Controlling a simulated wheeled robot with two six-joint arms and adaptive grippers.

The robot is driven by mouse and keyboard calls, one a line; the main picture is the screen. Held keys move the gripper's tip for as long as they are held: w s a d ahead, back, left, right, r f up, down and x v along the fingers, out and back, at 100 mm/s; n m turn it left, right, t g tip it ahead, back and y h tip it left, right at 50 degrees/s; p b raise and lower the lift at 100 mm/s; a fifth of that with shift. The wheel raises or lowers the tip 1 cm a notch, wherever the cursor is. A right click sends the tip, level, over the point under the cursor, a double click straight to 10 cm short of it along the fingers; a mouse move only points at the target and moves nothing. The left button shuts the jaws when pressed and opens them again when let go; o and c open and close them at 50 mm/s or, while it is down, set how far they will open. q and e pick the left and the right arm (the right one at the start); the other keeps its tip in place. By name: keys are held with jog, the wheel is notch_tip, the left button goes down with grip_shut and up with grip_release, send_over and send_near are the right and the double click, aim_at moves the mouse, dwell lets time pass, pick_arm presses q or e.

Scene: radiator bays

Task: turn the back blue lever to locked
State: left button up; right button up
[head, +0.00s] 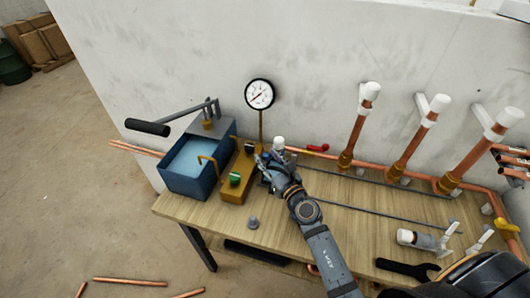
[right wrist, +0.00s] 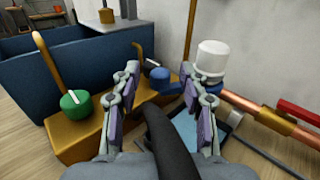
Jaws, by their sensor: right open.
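A brass block (head: 233,190) stands on the bench beside a blue water tank (head: 182,188). A green knob (head: 235,179) with a white pointer is on its front part; it also shows in the right wrist view (right wrist: 75,103). A blue knob (right wrist: 160,76) is at the block's back end, partly hidden by my fingers. I cannot read its setting. My right gripper (head: 265,162) is open at the block's back right side. In the right wrist view its fingers (right wrist: 168,88) stand apart, with the blue knob showing between and beyond them. I see no contact. My left gripper is not in view.
A white cap (right wrist: 212,58) stands close by my right finger. A pressure gauge (head: 259,94), a pump handle (head: 148,127) and a red lever (head: 317,148) are near the wall. Copper risers (head: 356,133) stand further right.

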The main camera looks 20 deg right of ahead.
jog(key=shift+w+a, duration=0.2)
jog(key=shift+w, duration=0.8)
grip_shut()
